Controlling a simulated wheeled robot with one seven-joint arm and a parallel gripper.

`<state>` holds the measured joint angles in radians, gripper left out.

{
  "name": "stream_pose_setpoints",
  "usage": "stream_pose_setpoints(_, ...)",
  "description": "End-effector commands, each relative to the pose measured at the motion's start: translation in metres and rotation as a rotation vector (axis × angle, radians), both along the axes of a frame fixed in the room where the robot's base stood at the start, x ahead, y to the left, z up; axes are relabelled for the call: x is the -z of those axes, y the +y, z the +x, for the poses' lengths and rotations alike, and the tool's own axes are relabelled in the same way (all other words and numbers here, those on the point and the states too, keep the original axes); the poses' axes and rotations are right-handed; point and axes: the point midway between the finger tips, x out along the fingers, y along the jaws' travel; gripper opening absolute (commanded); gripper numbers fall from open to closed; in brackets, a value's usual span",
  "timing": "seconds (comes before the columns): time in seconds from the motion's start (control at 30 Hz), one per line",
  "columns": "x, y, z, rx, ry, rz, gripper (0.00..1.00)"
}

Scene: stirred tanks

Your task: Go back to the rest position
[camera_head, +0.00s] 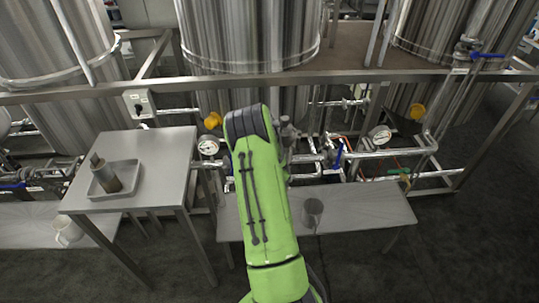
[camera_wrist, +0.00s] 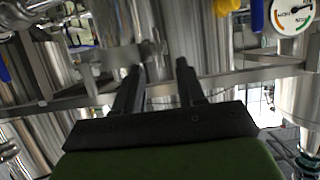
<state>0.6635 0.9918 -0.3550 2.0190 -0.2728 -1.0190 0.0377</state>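My gripper (camera_wrist: 158,72) shows in the wrist view with its two dark fingers apart and nothing between them. It points toward the steel pipes and tanks. In the head view my green arm reaches forward over the low bench, and its dark wrist end is near the pipework in front of the middle tank (camera_head: 250,35).
A steel table (camera_head: 160,148) at the left holds a grey tray (camera_head: 128,184) with a brown bottle (camera_head: 106,176) in it. A low bench (camera_head: 365,208) carries a grey metal cup (camera_head: 312,212). A white mug (camera_head: 66,230) stands at lower left. A horizontal rail (camera_head: 350,78), gauges and valves lie ahead.

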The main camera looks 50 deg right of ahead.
Motion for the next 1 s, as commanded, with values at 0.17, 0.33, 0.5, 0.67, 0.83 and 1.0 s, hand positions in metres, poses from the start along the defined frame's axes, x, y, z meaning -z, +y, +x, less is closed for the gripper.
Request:
stream_pose_setpoints(0.17,0.000,0.000,0.000,-0.001,0.000,0.001,0.40)
stream_pose_setpoints(0.33,0.001,0.001,0.000,-0.001,0.000,0.001,0.40)
stream_pose_setpoints(0.5,-0.029,0.021,0.021,-0.043,0.006,0.033,0.40)
stream_pose_setpoints(0.67,-0.110,0.108,0.058,-0.193,0.069,0.147,0.40)
stream_pose_setpoints(0.83,-0.184,0.222,0.046,-0.386,0.188,0.247,0.40)
stream_pose_setpoints(1.0,-0.235,0.327,-0.020,-0.581,0.341,0.294,0.40)
